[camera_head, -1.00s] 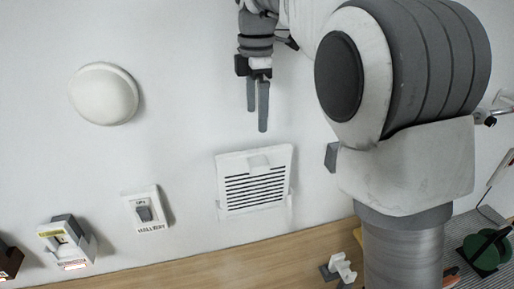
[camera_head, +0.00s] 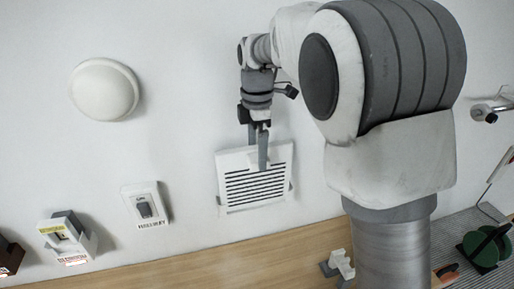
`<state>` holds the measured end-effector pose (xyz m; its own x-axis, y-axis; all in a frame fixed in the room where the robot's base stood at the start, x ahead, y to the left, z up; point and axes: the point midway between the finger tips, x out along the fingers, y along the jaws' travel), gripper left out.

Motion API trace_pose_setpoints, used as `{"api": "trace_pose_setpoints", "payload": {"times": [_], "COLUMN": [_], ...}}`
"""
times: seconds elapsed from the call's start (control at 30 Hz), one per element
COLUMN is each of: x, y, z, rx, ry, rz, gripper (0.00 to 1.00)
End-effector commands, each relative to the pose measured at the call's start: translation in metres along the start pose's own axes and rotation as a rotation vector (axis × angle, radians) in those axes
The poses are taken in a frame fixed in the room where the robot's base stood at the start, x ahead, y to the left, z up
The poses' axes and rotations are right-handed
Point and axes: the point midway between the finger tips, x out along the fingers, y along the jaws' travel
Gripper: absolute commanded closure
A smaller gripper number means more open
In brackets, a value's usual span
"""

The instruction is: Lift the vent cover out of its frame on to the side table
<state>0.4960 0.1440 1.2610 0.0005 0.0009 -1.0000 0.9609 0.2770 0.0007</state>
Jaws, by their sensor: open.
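The vent cover (camera_head: 256,187) is a white square panel with dark horizontal slots. It sits in its white frame (camera_head: 223,206) low on the wall. My gripper (camera_head: 258,160) is open and points down at the cover's top edge. One finger overlaps the upper middle of the cover and hides the tab there. The other finger shows farther left, above the top edge. I cannot tell whether either finger touches the cover. No side table can be made out for certain.
A round white dome (camera_head: 104,89) is on the wall at upper left. A switch plate (camera_head: 145,206) and a box-like fitting (camera_head: 68,238) are left of the vent. A wooden surface (camera_head: 220,260) runs below. A white bracket (camera_head: 341,264) and a green round object (camera_head: 486,247) are at lower right.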

Motion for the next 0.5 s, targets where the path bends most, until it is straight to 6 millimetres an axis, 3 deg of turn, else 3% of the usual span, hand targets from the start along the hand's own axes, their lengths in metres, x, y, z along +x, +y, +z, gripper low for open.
{"api": "trace_pose_setpoints", "payload": {"times": [0.07, 0.5], "x": [-0.0001, -0.0004], "y": [0.0000, 0.0000], "z": [0.0000, 0.0000], "rx": [0.000, 0.000], "ry": [0.000, 0.000], "rz": [0.000, 0.000], "gripper": [0.04, 0.83]}}
